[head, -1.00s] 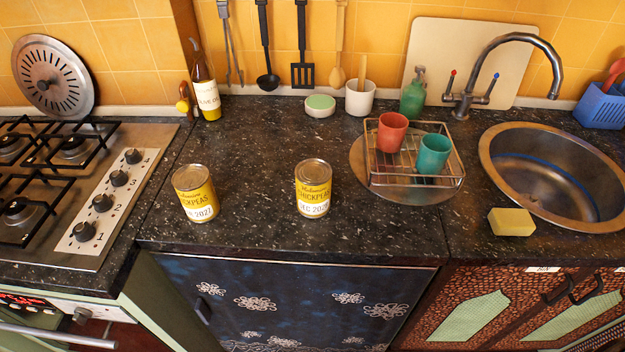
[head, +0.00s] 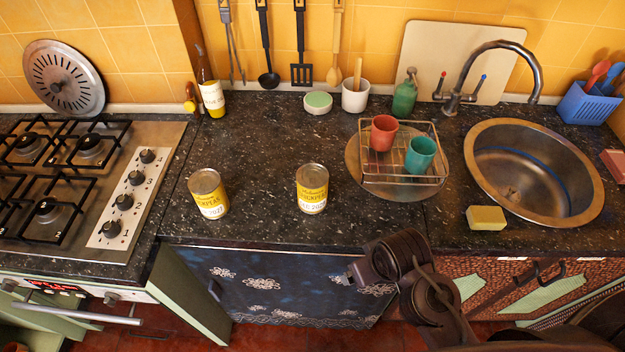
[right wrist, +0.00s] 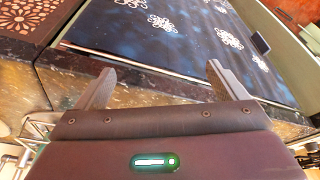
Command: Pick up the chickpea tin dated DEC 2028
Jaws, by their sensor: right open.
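Two yellow chickpea tins stand upright and apart on the dark worktop. The left tin (head: 208,193) has a white date strip that is too small to read surely. The right tin (head: 312,188) has a date strip that seems to read DEC, with a year I cannot make out surely. My right arm comes in at the bottom right of the head view, in front of the cabinet and short of both tins. My right gripper (right wrist: 158,84) is open and empty in the right wrist view, with no tin between its fingers. My left gripper is out of view.
A wire rack (head: 398,183) with a red cup (head: 383,133) and a teal cup (head: 421,154) stands right of the tins. A yellow sponge (head: 487,218) lies by the sink (head: 474,160). The hob (head: 122,215) is at left. Worktop around the tins is clear.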

